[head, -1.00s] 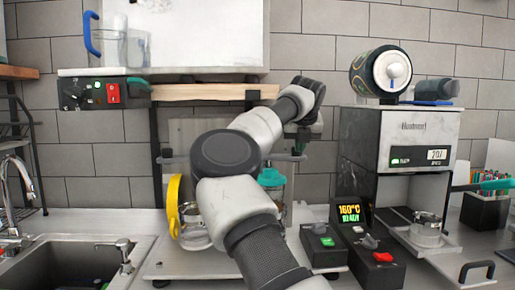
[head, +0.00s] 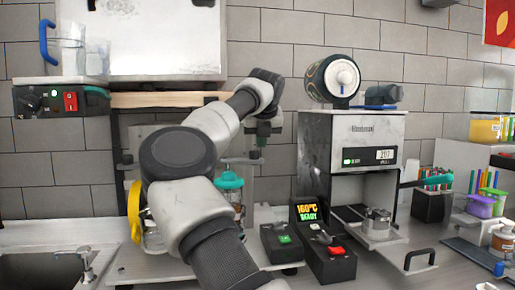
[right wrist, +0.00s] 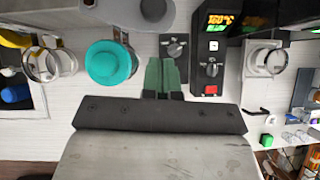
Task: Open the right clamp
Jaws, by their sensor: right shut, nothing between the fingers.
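My left gripper is not in view.
A yellow ring (head: 134,208) stands left of my arm. A control box reading 160°C READY (head: 309,213) and a smaller switch box (head: 283,238) stand to the right. A grey machine (head: 352,140) is further right, a sink at lower left.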

